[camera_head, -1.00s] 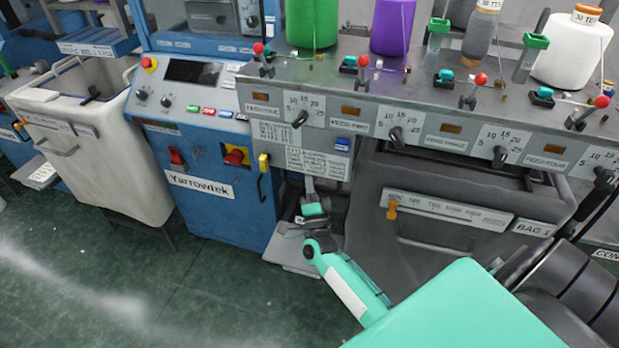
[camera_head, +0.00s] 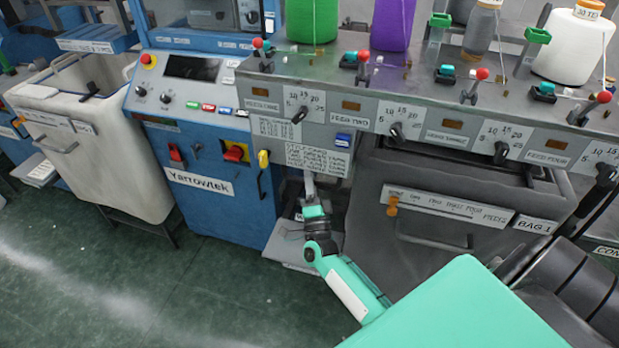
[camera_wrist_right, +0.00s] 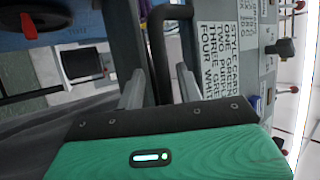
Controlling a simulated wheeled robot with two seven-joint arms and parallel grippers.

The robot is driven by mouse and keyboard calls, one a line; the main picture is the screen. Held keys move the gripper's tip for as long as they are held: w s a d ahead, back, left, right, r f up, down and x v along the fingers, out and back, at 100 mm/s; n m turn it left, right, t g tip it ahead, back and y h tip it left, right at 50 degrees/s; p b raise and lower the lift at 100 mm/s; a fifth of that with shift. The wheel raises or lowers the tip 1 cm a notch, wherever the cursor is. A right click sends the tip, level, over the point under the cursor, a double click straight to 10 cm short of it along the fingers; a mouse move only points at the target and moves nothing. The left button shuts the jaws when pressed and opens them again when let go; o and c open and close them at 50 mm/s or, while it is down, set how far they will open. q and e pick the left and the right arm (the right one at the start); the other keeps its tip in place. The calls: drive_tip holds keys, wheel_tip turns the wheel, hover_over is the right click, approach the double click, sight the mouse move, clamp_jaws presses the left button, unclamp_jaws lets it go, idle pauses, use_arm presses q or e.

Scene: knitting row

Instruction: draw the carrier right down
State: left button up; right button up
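My right gripper (camera_head: 309,178) is low in front of the machine, below the style card panel (camera_head: 315,160) and beside the blue cabinet's right edge; its fingers are tiny there. In the right wrist view my right gripper (camera_wrist_right: 160,88) shows two grey fingers spread apart. A dark bent bar (camera_wrist_right: 158,50) runs up from between them and curves over at the top; I cannot tell whether the fingers touch it. I cannot make out for certain which part is the carrier. My left gripper is not in view.
A blue Yarrowtek cabinet (camera_head: 218,205) with a red switch stands left of the gripper. A dark grey bag bin (camera_head: 420,262) stands to its right. Above run a ledge of dials, red-knobbed levers and yarn cones (camera_head: 568,45). Green floor (camera_head: 90,280) is open at front left.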

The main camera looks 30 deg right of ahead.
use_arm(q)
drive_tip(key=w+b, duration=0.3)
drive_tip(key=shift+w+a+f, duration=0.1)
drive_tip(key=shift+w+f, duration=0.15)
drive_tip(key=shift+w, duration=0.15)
use_arm(e)
drive_tip(key=v, duration=1.2)
drive_tip(key=shift+s+f, duration=0.25)
drive_tip(key=shift+s, duration=0.05)
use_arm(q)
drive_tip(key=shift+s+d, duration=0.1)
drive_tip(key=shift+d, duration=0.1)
use_arm(e)
drive_tip(key=shift+a, duration=0.15)
